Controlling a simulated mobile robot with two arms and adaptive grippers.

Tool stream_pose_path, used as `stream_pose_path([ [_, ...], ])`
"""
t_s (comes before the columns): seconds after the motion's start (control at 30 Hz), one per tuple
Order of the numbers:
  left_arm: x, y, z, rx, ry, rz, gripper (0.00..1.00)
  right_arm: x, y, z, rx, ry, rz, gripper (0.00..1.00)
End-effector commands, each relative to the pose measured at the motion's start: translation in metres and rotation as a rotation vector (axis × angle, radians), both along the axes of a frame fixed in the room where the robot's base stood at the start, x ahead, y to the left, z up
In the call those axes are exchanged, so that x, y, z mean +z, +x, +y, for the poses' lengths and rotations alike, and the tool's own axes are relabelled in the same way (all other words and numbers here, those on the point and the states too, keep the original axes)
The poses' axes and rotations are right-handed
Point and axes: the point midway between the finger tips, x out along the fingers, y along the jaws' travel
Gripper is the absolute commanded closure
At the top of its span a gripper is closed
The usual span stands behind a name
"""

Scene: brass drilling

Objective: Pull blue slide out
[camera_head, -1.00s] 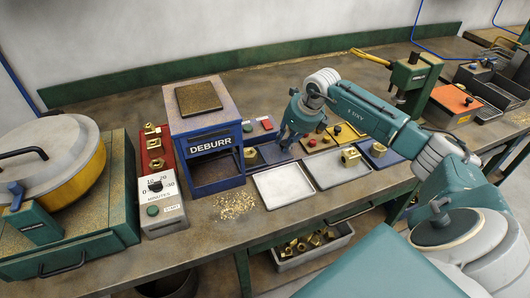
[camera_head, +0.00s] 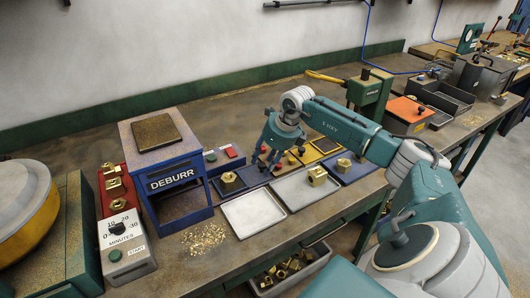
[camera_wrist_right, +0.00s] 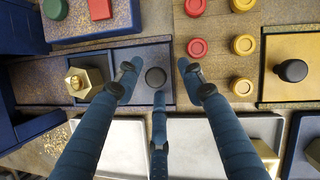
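The blue slide (camera_head: 250,179) lies on the bench right of the blue DEBURR box (camera_head: 178,179), with a brass hex part (camera_head: 228,181) on its left end. In the right wrist view the slide (camera_wrist_right: 120,56) carries the brass part (camera_wrist_right: 83,82) at left and a round black knob (camera_wrist_right: 155,77) at right. My right gripper (camera_head: 271,165) points down over the slide's right end. In the wrist view its three blue fingers (camera_wrist_right: 157,75) are spread around the knob, with gaps between fingertips and knob. My left gripper is out of view.
Two pale trays stand in front: an empty one (camera_head: 252,212) and one (camera_head: 297,191) with a brass part (camera_head: 317,176). Red and yellow buttons (camera_wrist_right: 197,47) and a yellow slide with a black knob (camera_wrist_right: 290,70) lie right of my fingers. Brass chips (camera_head: 203,239) litter the bench front.

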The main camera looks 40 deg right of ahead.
Motion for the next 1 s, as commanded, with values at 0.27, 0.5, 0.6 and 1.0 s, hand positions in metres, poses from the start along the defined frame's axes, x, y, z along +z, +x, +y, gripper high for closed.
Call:
stream_pose_path([
  [0.27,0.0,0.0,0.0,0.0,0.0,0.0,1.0,0.033,-0.013,-0.004,-0.001,-0.004,-0.002,0.6],
  [0.5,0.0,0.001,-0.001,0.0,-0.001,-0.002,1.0,0.08,-0.033,-0.008,-0.002,-0.003,-0.002,0.6],
  [0.6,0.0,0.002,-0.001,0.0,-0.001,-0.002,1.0,0.094,-0.039,-0.009,-0.002,-0.002,-0.001,0.6],
  [1.0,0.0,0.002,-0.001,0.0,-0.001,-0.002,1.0,0.111,-0.046,-0.009,-0.002,0.0,-0.001,0.6],
])
